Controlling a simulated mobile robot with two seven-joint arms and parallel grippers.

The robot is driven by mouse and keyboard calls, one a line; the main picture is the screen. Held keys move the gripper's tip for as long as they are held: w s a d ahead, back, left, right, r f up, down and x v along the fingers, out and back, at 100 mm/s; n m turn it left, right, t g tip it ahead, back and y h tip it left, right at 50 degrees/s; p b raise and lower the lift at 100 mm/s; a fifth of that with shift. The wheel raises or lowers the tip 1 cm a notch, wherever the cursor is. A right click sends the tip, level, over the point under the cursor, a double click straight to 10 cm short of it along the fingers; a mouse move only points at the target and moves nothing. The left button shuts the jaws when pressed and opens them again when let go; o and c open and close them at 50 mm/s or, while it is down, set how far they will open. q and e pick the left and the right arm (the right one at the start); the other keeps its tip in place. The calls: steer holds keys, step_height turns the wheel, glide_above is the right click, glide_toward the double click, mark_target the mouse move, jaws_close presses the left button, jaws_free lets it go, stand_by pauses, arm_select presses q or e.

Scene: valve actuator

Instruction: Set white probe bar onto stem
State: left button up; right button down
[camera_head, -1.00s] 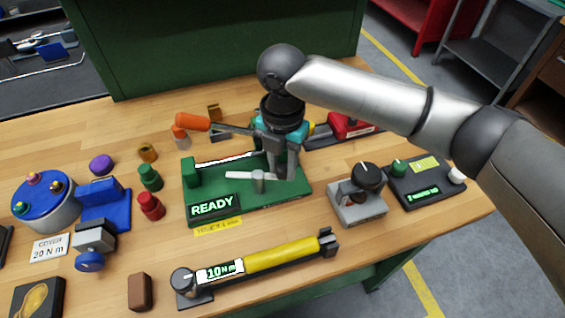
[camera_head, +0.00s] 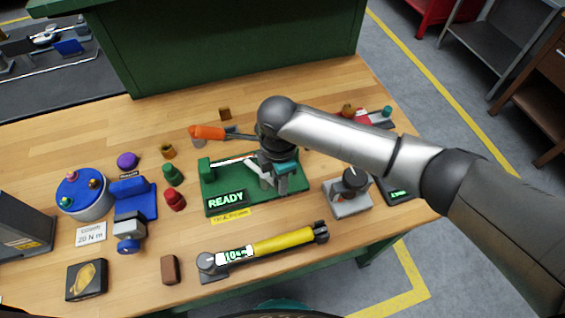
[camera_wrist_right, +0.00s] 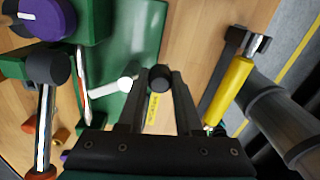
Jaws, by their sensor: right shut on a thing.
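The white probe bar (camera_head: 254,167) is at the green fixture (camera_head: 223,188) with the READY display, slanting down to the right toward my right gripper (camera_head: 274,188). My right gripper is over the fixture's right part and is shut on the bar. In the right wrist view, the bar's pale end (camera_wrist_right: 122,85) sticks out left of the fingers, and a dark round cap (camera_wrist_right: 158,77) shows at the fingertips (camera_wrist_right: 159,85). The stem cannot be made out clearly; the gripper and bar hide that area. I cannot tell whether the bar touches it. My left gripper is not in view.
A yellow torque tool (camera_head: 283,241) lies in front of the fixture. A grey block with a black knob (camera_head: 350,190) stands to the right. An orange-handled tool (camera_head: 208,132) is behind. Red (camera_head: 175,199) and green (camera_head: 172,174) knobs stand close on the left.

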steer(key=shift+s+a+m+p, duration=0.25)
steer(key=shift+a+m+p, duration=0.1)
steer(key=shift+m+p, duration=0.65)
steer(key=shift+s+a+m+p, duration=0.2)
steer(key=shift+a+m+p, duration=0.2)
steer(key=shift+m+p, duration=0.55)
steer(key=shift+s+a+m+p, duration=0.3)
steer(key=shift+m+p, duration=0.5)
steer(key=shift+m, duration=0.35)
steer(key=shift+a, duration=0.1)
steer(key=c, duration=0.6)
jaws_free()
steer(key=shift+r, duration=0.1)
step_height(320, 180, up, 15)
steer(key=shift+r+p, duration=0.1)
steer(key=shift+p, duration=0.35)
